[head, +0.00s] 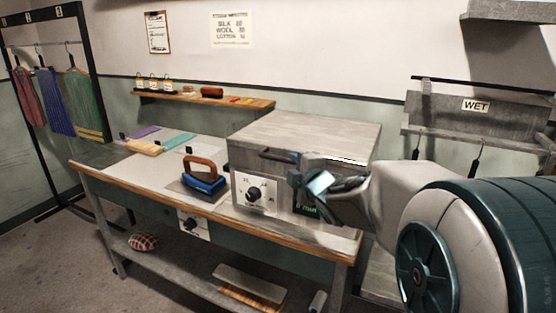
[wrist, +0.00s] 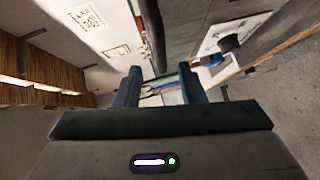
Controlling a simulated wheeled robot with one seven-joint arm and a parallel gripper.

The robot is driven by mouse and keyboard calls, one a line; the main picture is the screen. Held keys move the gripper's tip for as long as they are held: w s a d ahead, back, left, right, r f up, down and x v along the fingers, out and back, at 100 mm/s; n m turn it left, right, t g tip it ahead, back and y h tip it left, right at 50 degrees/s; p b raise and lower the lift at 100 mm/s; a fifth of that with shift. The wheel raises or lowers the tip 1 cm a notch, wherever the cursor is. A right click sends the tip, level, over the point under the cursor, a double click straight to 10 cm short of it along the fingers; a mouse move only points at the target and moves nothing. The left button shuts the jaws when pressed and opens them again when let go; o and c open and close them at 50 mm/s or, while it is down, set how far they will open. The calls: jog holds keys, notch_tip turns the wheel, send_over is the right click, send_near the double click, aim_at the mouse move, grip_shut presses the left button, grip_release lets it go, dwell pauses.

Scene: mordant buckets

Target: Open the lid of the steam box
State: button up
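The steam box (head: 300,138) is a grey metal box on the table, with its lid closed flat on top. A dark bar handle (head: 276,154) runs along the lid's front edge. My gripper (head: 296,170) is in front of the box, at the handle's right end. In the wrist view its two blue fingers (wrist: 158,74) are apart with nothing clamped between them. A dark bar (wrist: 152,36), seemingly the handle, reaches toward the gap between them. I cannot tell whether they touch it. My gripper and arm hide part of the box's front.
An iron (head: 204,180) stands left of the box. Folded cloths lie farther left. A shelf (head: 206,101) is on the wall behind, and a grey rack marked WET (head: 475,106) hangs at right.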

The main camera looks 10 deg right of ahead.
aim_at(285, 161)
jog(key=shift+p+x, duration=0.45)
jog(key=shift+x, duration=3.1)
grip_shut()
